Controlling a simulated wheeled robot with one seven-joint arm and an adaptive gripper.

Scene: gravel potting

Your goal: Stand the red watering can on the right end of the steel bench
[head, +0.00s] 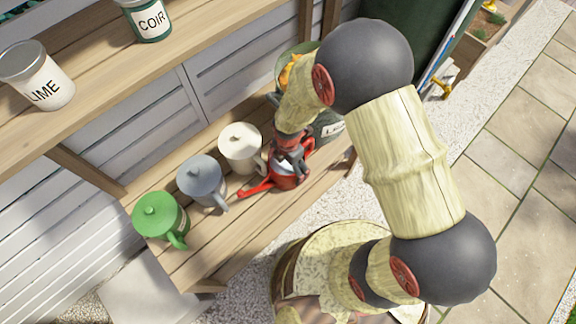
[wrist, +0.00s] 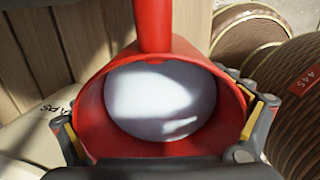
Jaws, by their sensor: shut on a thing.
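The red watering can (head: 287,178) is at the right part of a low wooden shelf, with its spout pointing left. I cannot tell whether its base touches the boards. My gripper (head: 290,150) comes down on it from above and is shut on it. In the wrist view the can (wrist: 92,100) fills the middle, with a pale round surface inside its rim. The fingers of my gripper (wrist: 165,130) lie against its left and right sides. No steel bench can be made out in either view.
Cream (head: 240,148), grey-blue (head: 201,180) and green (head: 160,217) lidded vessels stand left of the red can. A dark green container (head: 328,127) is close behind my gripper. An upper shelf (head: 105,82) holds LIME (head: 38,76) and COIR (head: 147,18) tins. Paving (head: 520,200) at right is clear.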

